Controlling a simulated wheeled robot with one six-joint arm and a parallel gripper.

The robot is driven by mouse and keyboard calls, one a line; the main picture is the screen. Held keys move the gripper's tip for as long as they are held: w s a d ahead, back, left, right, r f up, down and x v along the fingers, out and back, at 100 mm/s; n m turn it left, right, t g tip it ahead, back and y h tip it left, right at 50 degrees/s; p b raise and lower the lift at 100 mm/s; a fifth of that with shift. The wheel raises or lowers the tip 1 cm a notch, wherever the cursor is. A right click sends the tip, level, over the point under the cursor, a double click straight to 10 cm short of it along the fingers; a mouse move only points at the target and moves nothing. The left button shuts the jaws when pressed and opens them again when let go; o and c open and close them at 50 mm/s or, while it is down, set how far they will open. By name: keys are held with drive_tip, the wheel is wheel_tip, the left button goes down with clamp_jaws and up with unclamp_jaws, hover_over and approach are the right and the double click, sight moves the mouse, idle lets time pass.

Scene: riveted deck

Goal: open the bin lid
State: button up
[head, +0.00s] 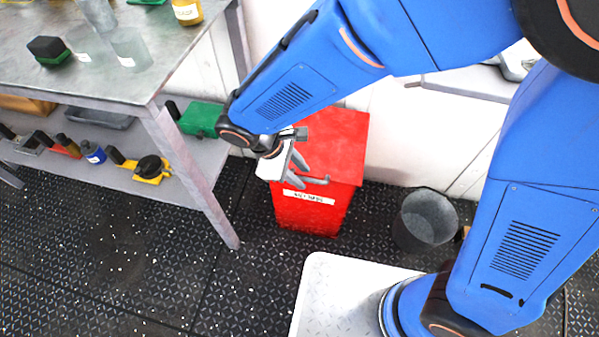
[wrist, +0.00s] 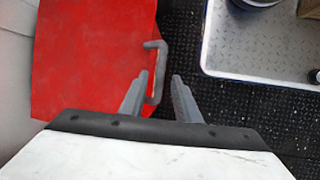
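The red bin (head: 312,209) stands on the floor against the white wall, with a label on its front. Its red lid (head: 338,140) lies flat and closed on top. A grey bar handle (head: 316,181) sits at the lid's front edge. My gripper (head: 299,173) is over the lid's front left part, close to the handle. In the wrist view my gripper (wrist: 160,76) is open. The lid handle (wrist: 157,72) shows beside the left finger, its bar lying between the two fingers, nearer the left one. I cannot tell whether the finger touches it.
A metal workbench (head: 110,68) with a lower shelf of tools stands left of the bin. A grey bucket (head: 424,220) is on the floor to the right. Patterned black floor (head: 250,270) is clear in front of the bin.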

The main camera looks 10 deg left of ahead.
clamp_jaws()
